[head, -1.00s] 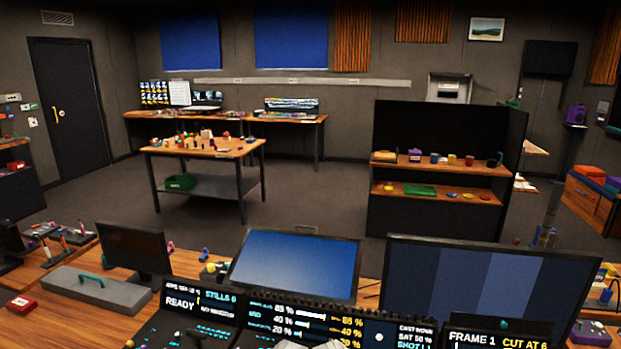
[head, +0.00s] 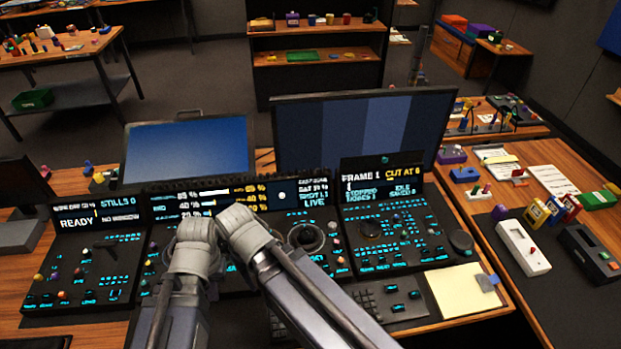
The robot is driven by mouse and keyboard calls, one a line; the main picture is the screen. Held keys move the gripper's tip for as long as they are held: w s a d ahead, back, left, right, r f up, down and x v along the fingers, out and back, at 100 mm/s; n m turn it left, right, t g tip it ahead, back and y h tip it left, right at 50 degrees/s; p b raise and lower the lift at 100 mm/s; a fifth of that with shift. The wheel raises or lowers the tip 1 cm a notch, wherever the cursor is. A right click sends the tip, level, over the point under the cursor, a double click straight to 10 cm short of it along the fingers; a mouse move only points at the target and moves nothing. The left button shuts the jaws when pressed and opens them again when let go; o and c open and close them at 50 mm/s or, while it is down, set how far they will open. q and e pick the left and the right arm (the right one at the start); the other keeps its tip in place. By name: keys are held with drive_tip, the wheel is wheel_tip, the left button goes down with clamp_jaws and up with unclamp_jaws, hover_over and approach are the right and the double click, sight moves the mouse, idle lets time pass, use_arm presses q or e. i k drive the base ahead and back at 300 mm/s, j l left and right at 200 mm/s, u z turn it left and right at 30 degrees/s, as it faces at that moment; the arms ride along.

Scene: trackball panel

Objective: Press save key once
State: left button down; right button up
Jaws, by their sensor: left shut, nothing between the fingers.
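The control desk carries dark panels with many small keys and cyan lettering. The left panel (head: 83,270) has a screen reading READY and STILLS 0, with a bottom row of labelled keys. The key labels are too small to read, so I cannot pick out the save key. My left arm (head: 172,300) reaches up from the bottom, with its pale joint over the middle panel (head: 228,285), and covers part of it. No fingertips stand out clearly. My left gripper is shut and empty. I cannot make out my right gripper.
A blue monitor (head: 187,153) and a striped monitor (head: 365,130) stand behind the panels. A right panel (head: 400,235) reads FRAME 1. A keyboard (head: 385,305) and a yellow notepad (head: 460,291) lie in front. A side table holds a white box (head: 522,247).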

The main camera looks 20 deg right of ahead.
sight(401, 308)
drive_tip(key=l+z, duration=0.2)
drive_tip(key=z, duration=0.3)
drive_tip(key=l+z, duration=0.2)
drive_tip(key=z, duration=0.25)
drive_tip(key=l+z, duration=0.15)
drive_tip(key=z, duration=0.35)
